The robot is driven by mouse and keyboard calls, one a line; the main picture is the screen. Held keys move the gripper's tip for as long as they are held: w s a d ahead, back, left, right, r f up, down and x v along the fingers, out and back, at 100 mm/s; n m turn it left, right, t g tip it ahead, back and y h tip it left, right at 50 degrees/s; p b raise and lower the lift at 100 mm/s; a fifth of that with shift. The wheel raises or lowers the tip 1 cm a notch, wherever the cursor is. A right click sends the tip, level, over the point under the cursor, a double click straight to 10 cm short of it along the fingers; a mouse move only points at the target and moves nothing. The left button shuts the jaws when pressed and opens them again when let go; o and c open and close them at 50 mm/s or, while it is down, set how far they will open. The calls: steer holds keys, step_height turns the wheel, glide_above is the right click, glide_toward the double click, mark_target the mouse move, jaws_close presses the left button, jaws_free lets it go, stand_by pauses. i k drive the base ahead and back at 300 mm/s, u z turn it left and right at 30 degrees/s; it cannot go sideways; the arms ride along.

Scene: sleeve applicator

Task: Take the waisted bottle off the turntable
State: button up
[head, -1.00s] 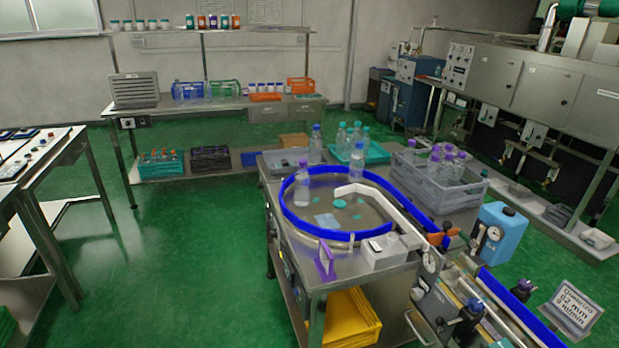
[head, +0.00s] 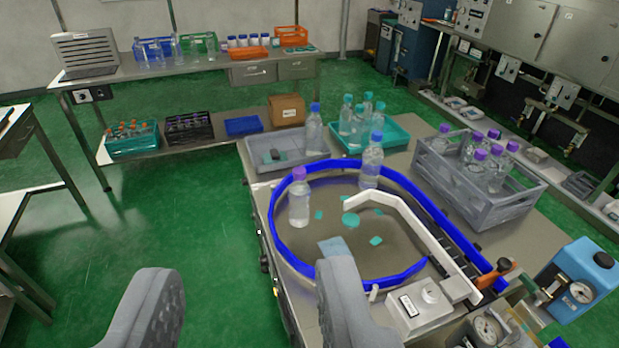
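The turntable (head: 385,235) is a grey disc inside a blue rim on a steel bench. A clear bottle with a purple cap (head: 299,204) stands upright at its left side. A clear bottle with a blue cap (head: 371,165) stands upright at its back edge, by the rim. I cannot tell for sure at this size which of the two is waisted. My gripper (head: 245,275) shows at the bottom as two grey fingers, wide apart with nothing between them. It is open, in front of and apart from the bottles.
Teal scraps and a pale blue sheet (head: 338,247) lie on the disc. A white guide rail (head: 410,215) curves over its right side. Behind stand another blue-capped bottle (head: 313,130), a grey tray (head: 257,147) and a teal tray (head: 392,146). A grey crate (head: 487,210) of purple-capped bottles stands right.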

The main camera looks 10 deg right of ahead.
mark_target(299, 191)
steer(key=z, duration=0.05)
steer(key=i, duration=1.05)
steer(key=z, duration=0.1)
